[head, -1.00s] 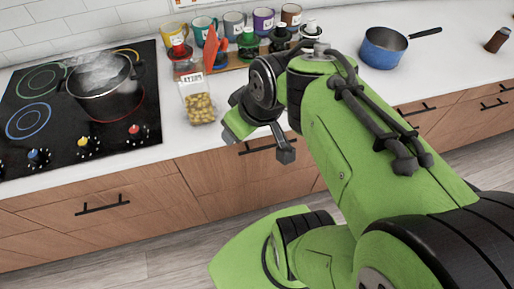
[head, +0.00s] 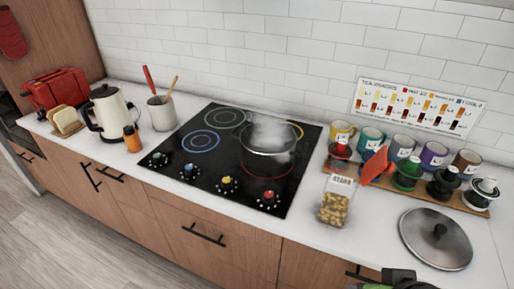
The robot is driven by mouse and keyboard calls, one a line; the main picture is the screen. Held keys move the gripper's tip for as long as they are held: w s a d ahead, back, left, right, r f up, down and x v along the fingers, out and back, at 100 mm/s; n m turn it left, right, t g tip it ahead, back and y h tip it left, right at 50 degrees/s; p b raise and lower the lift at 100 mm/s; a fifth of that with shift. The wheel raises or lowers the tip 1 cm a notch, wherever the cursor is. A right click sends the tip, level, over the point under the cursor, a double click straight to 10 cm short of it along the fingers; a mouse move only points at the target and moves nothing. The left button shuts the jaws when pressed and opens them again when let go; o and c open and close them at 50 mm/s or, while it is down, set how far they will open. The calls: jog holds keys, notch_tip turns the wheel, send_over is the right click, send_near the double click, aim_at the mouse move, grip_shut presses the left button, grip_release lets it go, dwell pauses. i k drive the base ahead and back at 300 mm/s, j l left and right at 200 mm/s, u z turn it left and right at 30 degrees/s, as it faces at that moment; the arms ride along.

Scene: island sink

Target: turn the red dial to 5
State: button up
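The red dial (head: 268,197) is at the front right of the black cooktop (head: 222,184), with pale marks around it. The marks are too small to read. Yellow (head: 227,184), blue (head: 189,170) and green (head: 156,158) dials stand in a row to its left. A steaming pot (head: 268,145) stands on the right side of the cooktop, with a red ring visible at its front. Only a black and green piece of my arm shows at the bottom edge, right of centre. My gripper's fingers are not visible.
A jar of yellowish pieces (head: 335,203) stands right of the cooktop. A pot lid (head: 436,238) lies on the counter at right. Mugs and stampers with coloured tops line a wooden board (head: 410,192). A kettle (head: 110,112), orange bottle (head: 132,139) and red toaster (head: 57,88) are left.

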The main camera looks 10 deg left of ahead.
aim_at(269, 196)
jog(key=i+u, duration=0.1)
jog(key=u, duration=0.35)
jog(key=l+u, duration=0.1)
jog(key=u, duration=0.35)
jog(key=i+l+u, duration=0.1)
jog(key=u, duration=0.35)
jog(key=l+u, duration=0.15)
jog(key=u, duration=0.3)
